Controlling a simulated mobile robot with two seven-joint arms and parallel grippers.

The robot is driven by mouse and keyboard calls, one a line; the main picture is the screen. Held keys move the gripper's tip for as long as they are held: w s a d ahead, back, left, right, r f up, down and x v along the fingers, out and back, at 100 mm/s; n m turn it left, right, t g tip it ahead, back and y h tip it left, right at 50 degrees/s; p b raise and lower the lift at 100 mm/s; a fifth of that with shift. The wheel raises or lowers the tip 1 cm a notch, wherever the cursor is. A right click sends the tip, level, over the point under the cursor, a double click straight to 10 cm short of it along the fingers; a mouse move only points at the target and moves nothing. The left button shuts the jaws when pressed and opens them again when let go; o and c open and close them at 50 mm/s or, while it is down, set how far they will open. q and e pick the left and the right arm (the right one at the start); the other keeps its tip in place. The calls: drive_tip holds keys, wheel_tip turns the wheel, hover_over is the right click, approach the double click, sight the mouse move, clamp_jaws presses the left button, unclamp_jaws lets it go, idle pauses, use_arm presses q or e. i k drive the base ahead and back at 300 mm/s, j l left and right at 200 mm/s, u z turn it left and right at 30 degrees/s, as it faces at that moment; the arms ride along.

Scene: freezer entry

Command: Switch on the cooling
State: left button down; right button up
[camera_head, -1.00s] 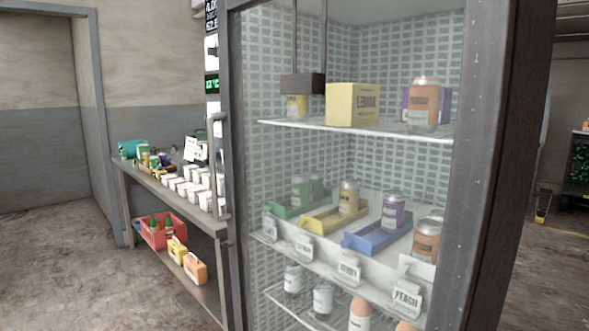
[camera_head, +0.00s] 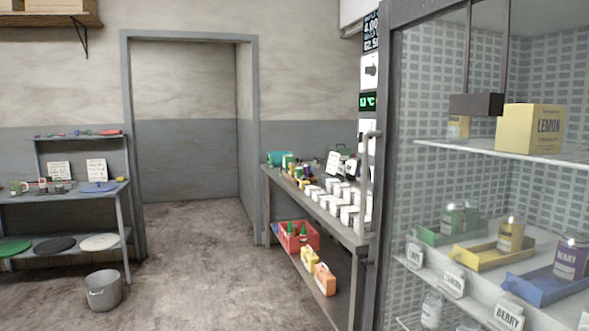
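A glass-doored freezer cabinet (camera_head: 385,200) fills the right side, with a vertical handle (camera_head: 366,185) on its left edge. On the wall side beyond its left edge is a panel with a dark display (camera_head: 371,32) of white digits, a white switch plate (camera_head: 371,71) with a small dark part, and a green-lit °C display (camera_head: 367,101). The switch's position is too small to tell. Inside the cabinet are a lemon box (camera_head: 530,130) and several jars in coloured trays. Neither of my grippers shows.
A table (camera_head: 330,222) with white cups stands left of the cabinet, with a red crate (camera_head: 312,236) on its lower shelf. An open doorway (camera_head: 185,125) is at centre left. A bucket (camera_head: 103,291) stands by the left shelf unit (camera_head: 128,215). The middle floor is clear.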

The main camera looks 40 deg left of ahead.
sight(355, 163)
drive_tip(key=u, duration=0.8)
drive_tip(key=i+j+z, duration=0.1)
drive_tip(key=z, duration=0.4)
drive_tip(key=i+j+z, duration=0.25)
drive_tip(key=z, duration=0.2)
drive_tip(key=i+j+z, duration=0.1)
drive_tip(key=i+j, duration=0.35)
drive_tip(key=j, duration=0.25)
drive_tip(key=i+j+z, duration=0.15)
drive_tip(key=i+j, duration=0.3)
drive_tip(key=j, duration=0.3)
drive_tip(key=z, duration=0.05)
